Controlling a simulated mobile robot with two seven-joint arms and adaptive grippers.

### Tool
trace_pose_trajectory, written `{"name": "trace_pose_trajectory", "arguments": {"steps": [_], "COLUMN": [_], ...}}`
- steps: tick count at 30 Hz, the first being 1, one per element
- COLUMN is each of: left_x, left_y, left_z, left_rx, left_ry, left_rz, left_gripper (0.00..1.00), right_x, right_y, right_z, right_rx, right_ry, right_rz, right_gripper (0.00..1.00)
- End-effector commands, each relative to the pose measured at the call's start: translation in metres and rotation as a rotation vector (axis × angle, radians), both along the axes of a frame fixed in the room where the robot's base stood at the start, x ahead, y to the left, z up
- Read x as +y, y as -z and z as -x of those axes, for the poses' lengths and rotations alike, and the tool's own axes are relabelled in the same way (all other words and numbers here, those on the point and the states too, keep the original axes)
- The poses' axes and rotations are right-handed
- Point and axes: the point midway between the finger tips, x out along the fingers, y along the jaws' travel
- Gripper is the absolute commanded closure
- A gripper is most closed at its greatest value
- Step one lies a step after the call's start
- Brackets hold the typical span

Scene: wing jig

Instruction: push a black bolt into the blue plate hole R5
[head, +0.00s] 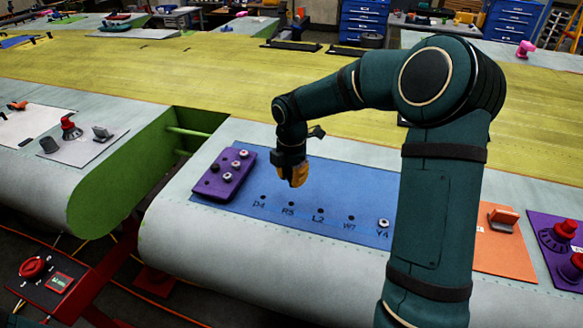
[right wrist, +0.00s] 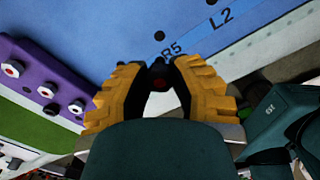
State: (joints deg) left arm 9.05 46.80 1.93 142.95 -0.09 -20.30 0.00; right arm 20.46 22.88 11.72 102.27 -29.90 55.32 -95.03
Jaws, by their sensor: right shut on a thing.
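The blue plate (head: 330,188) lies on the grey wing skin, with a row of labelled holes near its front edge. Hole R5 (head: 291,204) is bare in the head view; it also shows in the right wrist view (right wrist: 159,36), beside its label. My right gripper (head: 294,182) is above the plate, behind hole R5 in the picture. In the right wrist view its yellow fingers are shut on a black bolt (right wrist: 159,76) with a reddish end, mostly hidden between them. The bolt appears apart from the hole. My left gripper is out of view.
A purple block (head: 210,188) with several bolts sits at the plate's left end. A light-ringed bolt (head: 383,222) sits at hole Y4. An orange plate (head: 505,250) lies to the right, partly behind my arm. The plate's middle is clear.

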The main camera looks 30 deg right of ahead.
Motion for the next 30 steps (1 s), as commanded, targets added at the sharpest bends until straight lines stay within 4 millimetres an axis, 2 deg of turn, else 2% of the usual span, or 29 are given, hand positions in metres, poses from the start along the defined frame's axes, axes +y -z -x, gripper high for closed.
{"name": "trace_pose_trajectory", "arguments": {"steps": [11, 21, 30], "left_x": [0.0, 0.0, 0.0], "left_y": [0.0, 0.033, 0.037], "left_z": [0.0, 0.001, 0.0], "left_rx": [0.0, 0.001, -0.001], "left_ry": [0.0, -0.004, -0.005], "left_rz": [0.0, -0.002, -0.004], "left_gripper": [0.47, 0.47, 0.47], "right_x": [0.0, 0.0, 0.0], "right_y": [0.022, 0.059, 0.064], "right_z": [0.001, 0.0, 0.0], "right_rx": [0.003, 0.001, 0.0], "right_ry": [-0.002, 0.0, 0.0], "right_rz": [0.0, 0.0, 0.0], "right_gripper": [1.0, 1.0, 1.0]}}
